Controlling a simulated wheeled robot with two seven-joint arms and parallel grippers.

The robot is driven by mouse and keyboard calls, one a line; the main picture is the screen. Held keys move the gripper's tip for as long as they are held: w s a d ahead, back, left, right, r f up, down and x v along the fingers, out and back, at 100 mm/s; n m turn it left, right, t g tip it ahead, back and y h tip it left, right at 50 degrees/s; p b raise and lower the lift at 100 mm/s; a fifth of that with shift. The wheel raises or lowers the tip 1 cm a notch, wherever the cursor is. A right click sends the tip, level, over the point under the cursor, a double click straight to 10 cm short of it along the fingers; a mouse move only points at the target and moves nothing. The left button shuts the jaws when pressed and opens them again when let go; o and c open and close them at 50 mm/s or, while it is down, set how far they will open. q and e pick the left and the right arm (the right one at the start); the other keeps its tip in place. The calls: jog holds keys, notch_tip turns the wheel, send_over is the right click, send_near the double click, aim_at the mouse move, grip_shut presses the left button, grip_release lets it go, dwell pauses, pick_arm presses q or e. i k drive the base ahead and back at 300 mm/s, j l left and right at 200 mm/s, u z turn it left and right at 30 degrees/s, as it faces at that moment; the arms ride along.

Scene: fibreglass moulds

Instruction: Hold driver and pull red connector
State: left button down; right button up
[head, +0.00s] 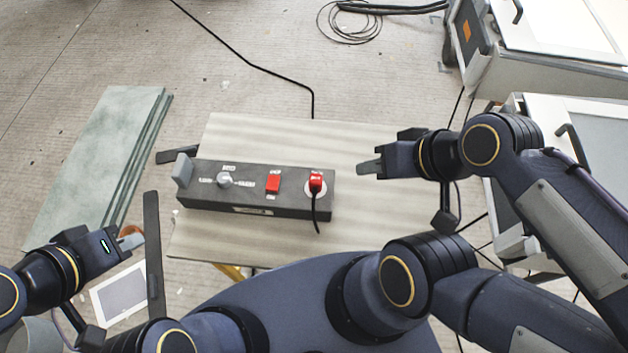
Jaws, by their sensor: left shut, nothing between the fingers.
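The driver (255,197) is a long dark box lying on the pale table, with a grey knob, a red switch and white lettering on top. The red connector (316,182) is plugged into a round socket at the driver's right end, and a short black cable hangs from it over the near face. My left gripper (131,239) is shut and empty, left of the table and apart from the driver. My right gripper (369,168) is right of the driver, pointing left towards the connector, with a gap between them. Its finger opening cannot be made out.
The table (270,135) has bare room behind the driver and to its right. Greenish boards (95,160) lie at the left. A dark bar (153,255) and a white-framed panel (122,293) are near my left gripper. Pale cabinets (545,75) stand at the right. A black cable (245,60) crosses the floor.

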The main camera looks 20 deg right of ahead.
aim_at(315, 181)
jog(key=j+z, duration=0.4)
jog(key=k+j+z, duration=0.15)
jog(key=j+z, duration=0.25)
jog(key=j, duration=0.15)
